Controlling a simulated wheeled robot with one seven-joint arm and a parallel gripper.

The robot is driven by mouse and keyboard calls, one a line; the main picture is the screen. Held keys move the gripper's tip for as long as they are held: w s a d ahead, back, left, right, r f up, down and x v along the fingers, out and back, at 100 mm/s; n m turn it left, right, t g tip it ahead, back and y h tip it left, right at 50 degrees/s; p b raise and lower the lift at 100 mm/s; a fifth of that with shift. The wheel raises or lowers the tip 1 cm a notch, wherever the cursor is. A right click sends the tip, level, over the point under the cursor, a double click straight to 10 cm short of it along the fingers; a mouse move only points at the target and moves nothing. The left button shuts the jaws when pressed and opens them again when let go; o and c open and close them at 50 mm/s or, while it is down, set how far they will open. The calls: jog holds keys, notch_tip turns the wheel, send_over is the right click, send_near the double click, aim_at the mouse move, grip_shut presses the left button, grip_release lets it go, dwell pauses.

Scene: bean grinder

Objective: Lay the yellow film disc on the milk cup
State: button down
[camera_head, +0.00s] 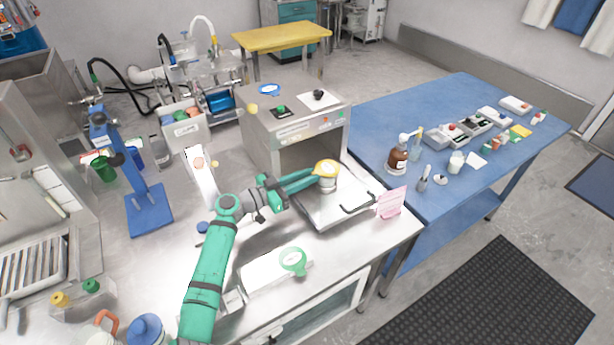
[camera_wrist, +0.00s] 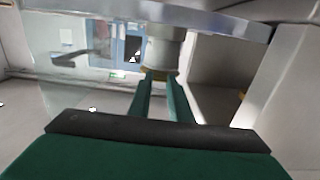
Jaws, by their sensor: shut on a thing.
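The yellow film disc (camera_head: 327,167), with a pale centre, is at the mouth of the white milk cup (camera_head: 328,184) in the head view. The cup stands upright on the lowered metal oven door. My gripper (camera_head: 316,178) reaches in from the left, its green fingers shut on the disc's edge. In the wrist view, which looks upside down, the fingertips (camera_wrist: 158,76) meet the yellow disc (camera_wrist: 157,72) right at the rim of the cup (camera_wrist: 164,45). I cannot tell whether the disc rests fully on the rim.
The steel oven (camera_head: 291,125) stands open behind the cup, with its door (camera_head: 325,212) and dark handle in front. A pink card (camera_head: 391,203) stands to the right. A blue table (camera_head: 440,125) with bottles is at the right.

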jog(key=shift+s+a, duration=0.1)
dwell(0.4)
jog(key=shift+f, duration=0.4)
dwell(0.4)
jog(key=c, duration=1)
grip_release()
jog(key=v, duration=0.6)
jog(key=shift+s+a, duration=0.25)
jog(key=shift+a, duration=0.05)
dwell(0.3)
